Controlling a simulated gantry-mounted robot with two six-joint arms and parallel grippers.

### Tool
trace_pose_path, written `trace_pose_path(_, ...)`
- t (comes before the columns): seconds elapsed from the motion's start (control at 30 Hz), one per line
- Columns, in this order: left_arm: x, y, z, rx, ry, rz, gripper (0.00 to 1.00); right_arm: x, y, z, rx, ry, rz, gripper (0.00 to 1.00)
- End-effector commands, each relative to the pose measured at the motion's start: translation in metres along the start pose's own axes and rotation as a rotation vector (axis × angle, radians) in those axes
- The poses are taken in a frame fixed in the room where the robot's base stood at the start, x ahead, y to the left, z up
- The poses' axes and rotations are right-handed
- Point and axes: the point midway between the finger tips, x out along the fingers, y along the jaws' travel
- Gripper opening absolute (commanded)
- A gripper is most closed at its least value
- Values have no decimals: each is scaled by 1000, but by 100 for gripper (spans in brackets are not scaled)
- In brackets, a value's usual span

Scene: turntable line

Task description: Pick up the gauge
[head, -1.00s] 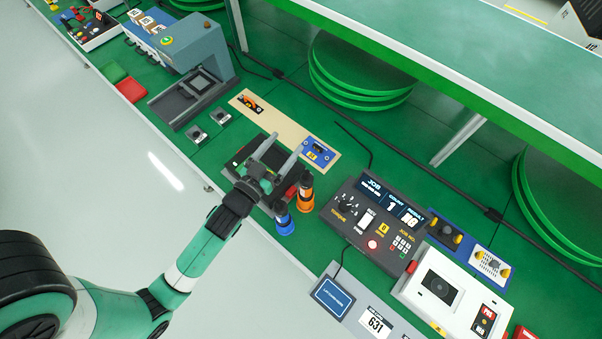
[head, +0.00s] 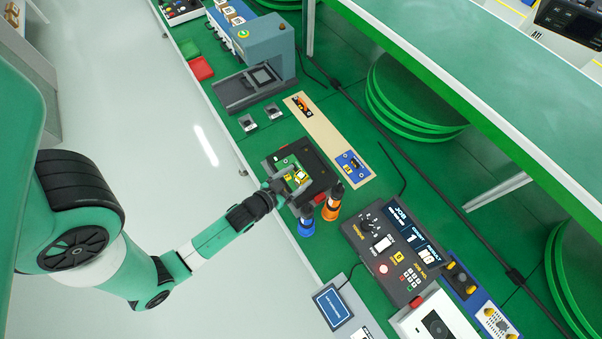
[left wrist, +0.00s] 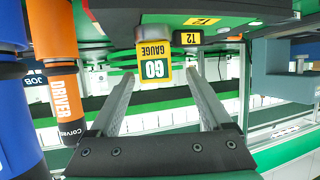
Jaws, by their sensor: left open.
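In the head view my left gripper (head: 288,174) is open over the near side of a black fixture (head: 318,160). A green patch with bright parts (head: 299,158) shows there; I cannot pick out the gauge in it. My right gripper is not in view.
An orange driver (head: 333,202) and a blue driver (head: 306,222) stand close to the right of my left gripper. A dark job controller (head: 395,245) lies further right. A tan strip (head: 322,126) lies behind the fixture. A grey press (head: 262,70) stands at the upper left.

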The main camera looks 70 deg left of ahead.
Motion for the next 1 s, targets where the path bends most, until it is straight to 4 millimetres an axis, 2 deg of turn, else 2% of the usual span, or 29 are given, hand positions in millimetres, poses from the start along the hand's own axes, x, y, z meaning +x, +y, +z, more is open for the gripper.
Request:
trace_pose_path(0.2,34,5,5,1,3,2,82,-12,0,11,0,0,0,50)
trace_pose_path(0.3,47,4,3,0,2,0,82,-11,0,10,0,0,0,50)
trace_pose_path(0.57,51,4,2,0,1,1,82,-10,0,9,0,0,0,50)
trace_pose_path(1.0,51,4,2,0,1,1,5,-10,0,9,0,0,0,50)
